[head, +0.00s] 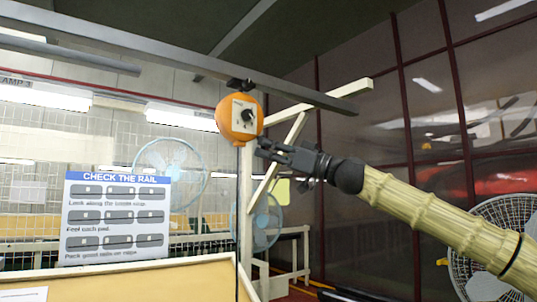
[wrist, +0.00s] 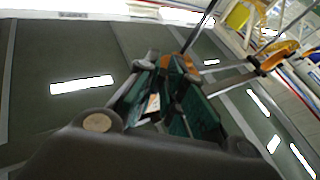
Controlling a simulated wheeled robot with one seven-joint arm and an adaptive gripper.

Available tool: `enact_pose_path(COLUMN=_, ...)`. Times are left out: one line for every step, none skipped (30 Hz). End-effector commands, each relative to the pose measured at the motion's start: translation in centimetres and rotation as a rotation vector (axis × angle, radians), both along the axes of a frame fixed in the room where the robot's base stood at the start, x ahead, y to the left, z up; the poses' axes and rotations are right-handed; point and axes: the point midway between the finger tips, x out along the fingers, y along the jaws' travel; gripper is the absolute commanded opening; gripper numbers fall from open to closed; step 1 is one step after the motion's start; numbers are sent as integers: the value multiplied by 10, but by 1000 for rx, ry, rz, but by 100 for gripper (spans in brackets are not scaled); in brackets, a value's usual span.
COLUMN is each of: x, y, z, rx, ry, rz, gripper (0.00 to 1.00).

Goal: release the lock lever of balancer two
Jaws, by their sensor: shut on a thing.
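An orange balancer (head: 238,133) hangs from the overhead rail, with a pale plate and a dark round knob (head: 247,116) on its face. A thin dark cable runs straight down from it. No number on it is readable. My gripper (head: 264,149) is at its lower right side, fingertips against or very near the housing. In the wrist view my gripper (wrist: 172,98) has its dark green fingers closed in, with a bit of orange (wrist: 188,64) just past the tips. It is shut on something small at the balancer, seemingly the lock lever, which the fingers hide.
The grey overhead rail (head: 155,50) crosses above, joined to a pale post with a brace (head: 279,160). A "CHECK THE RAIL" board (head: 117,217) stands at left. Fans (head: 170,172) stand behind. Another orange piece (wrist: 278,57) shows at right in the wrist view.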

Motion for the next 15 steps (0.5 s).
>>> enact_pose_path(x=-1, y=-1, z=3, rx=4, ry=-1, rz=-1, gripper=0)
enact_pose_path(x=0, y=-1, z=3, rx=4, ry=0, rz=-1, gripper=0)
enact_pose_path(x=-1, y=-1, z=3, rx=4, ry=0, rz=-1, gripper=0)
enact_pose_path(x=-1, y=-1, z=3, rx=4, ry=0, rz=-1, gripper=0)
enact_pose_path(x=-1, y=-1, z=3, rx=4, ry=0, rz=-1, gripper=0)
enact_pose_path(x=-1, y=-1, z=3, rx=4, ry=0, rz=-1, gripper=0)
enact_pose_path(x=-1, y=-1, z=3, rx=4, ry=0, rz=-1, gripper=0)
enact_pose_path(x=0, y=-1, z=3, rx=4, ry=0, rz=-1, gripper=0)
enact_pose_path(x=-1, y=-1, z=3, rx=4, ry=0, rz=-1, gripper=0)
enact_pose_path(x=-1, y=-1, z=3, rx=4, ry=0, rz=-1, gripper=0)
enact_pose_path(x=-1, y=-1, z=3, rx=4, ry=0, rz=-1, gripper=14)
enact_pose_path(x=0, y=-1, z=3, rx=4, ry=0, rz=-1, gripper=21)
enact_pose_path(x=0, y=-1, z=3, rx=4, ry=-1, rz=-2, gripper=27)
enact_pose_path(x=0, y=-1, z=3, rx=3, ry=0, rz=-2, gripper=32)
enact_pose_path(x=0, y=-1, z=2, rx=3, ry=-1, rz=-1, gripper=32)
